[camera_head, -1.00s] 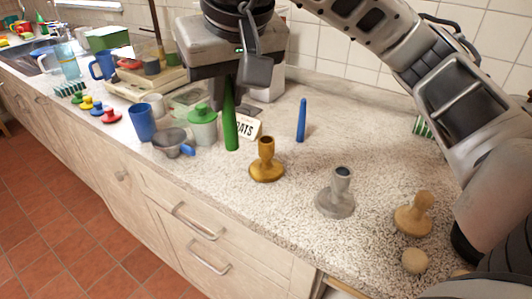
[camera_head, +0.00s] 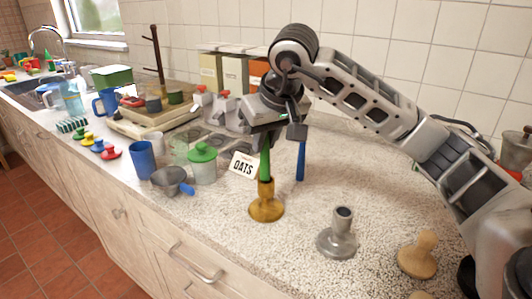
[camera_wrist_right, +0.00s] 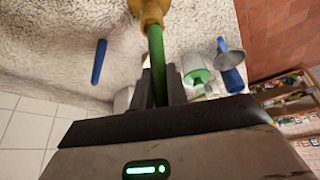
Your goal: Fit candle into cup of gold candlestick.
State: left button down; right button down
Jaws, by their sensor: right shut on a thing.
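The gold candlestick (camera_head: 266,208) stands upright on the counter; its cup also shows at the top of the right wrist view (camera_wrist_right: 150,10). My right gripper (camera_head: 272,132) is shut on the green candle (camera_head: 265,164) above the candlestick. The candle points down, nearly upright, and its lower end meets the cup's mouth in both views. How deep it sits in the cup cannot be told. The fingers hide the candle's upper part; it also shows in the right wrist view (camera_wrist_right: 156,55) between the fingertips (camera_wrist_right: 159,88). My left gripper is not in view.
A grey candlestick (camera_head: 338,240) and a wooden one (camera_head: 418,255) stand to the right. Counter between candlesticks is clear.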

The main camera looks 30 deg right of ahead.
aim_at(268, 149)
jog(key=f, duration=0.2)
jog(key=shift+d+f, duration=0.2)
jog(key=shift+f, duration=0.2)
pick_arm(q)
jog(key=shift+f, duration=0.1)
pick_arm(e)
jog(key=shift+w+f, duration=0.1)
jog(key=shift+f, duration=0.25)
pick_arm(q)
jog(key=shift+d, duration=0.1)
pick_arm(e)
jog(key=shift+f, duration=0.1)
jog(key=c, duration=1.8)
grip_release()
jog(key=shift+f, duration=0.1)
jog(key=o, duration=0.4)
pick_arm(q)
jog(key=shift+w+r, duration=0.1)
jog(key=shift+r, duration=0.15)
